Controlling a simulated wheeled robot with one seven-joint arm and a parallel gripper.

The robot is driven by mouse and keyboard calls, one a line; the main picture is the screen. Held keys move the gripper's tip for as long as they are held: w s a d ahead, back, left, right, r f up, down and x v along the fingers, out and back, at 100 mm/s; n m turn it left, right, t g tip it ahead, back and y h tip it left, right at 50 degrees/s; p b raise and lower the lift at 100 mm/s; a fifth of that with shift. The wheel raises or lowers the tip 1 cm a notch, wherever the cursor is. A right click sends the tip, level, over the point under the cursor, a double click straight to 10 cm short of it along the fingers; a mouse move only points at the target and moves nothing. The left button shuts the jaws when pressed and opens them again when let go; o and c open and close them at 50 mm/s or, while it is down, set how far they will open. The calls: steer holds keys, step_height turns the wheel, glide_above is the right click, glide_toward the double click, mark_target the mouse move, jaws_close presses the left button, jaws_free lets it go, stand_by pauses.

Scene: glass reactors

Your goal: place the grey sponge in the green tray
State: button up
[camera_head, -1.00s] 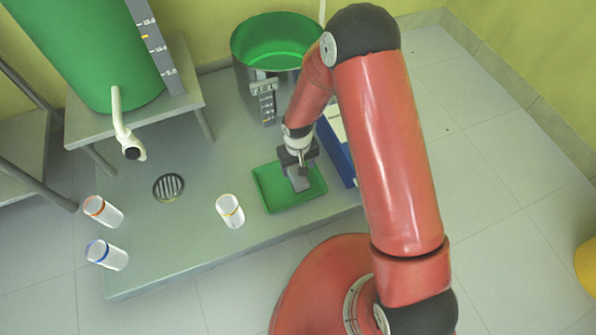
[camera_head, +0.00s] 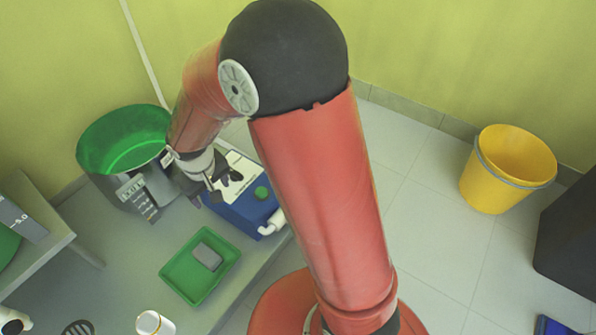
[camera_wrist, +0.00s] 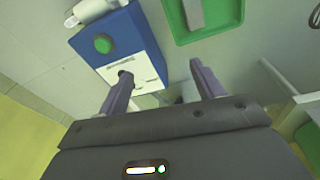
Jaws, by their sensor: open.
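The grey sponge (camera_head: 207,257) lies inside the green tray (camera_head: 172,272), on its floor, in the head view. In the wrist view the sponge (camera_wrist: 194,14) and the tray (camera_wrist: 228,22) show at the top, partly cut off by the frame edge. My gripper (camera_head: 222,190) is open and empty. It is apart from the sponge, above and behind the tray, beside the blue box. In the wrist view my two fingers (camera_wrist: 160,72) are spread with nothing between them.
A blue box with a white top and green knob (camera_head: 261,193) stands close to my gripper. A green-lined metal pot (camera_head: 130,140) is to its left. A white cup (camera_head: 152,323) stands near the tray. A yellow bucket (camera_head: 490,175) stands on the floor at right.

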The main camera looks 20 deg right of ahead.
steer(key=s+d+r+m+t, duration=0.1)
steer(key=s+d+r, duration=0.35)
steer(key=r, duration=0.25)
steer(key=s+d+r+m+t, duration=0.1)
steer(key=s+d+r, duration=0.2)
steer(key=d+r, duration=0.35)
steer(key=s+d+r+m+t, duration=0.1)
steer(key=s+d+r, duration=0.1)
steer(key=s, duration=0.3)
steer(key=s+d+r+m, duration=0.1)
steer(key=s+d+r, duration=0.1)
steer(key=s+r, duration=0.2)
steer(key=shift+s+d+t, duration=0.25)
steer(key=shift+s+t, duration=0.15)
steer(key=shift+s, duration=0.55)
steer(key=shift+r, duration=0.15)
step_height(320, 180, up, 10)
steer(key=p, duration=0.9)
steer(key=shift+f+p, duration=0.25)
steer(key=shift+p, duration=0.05)
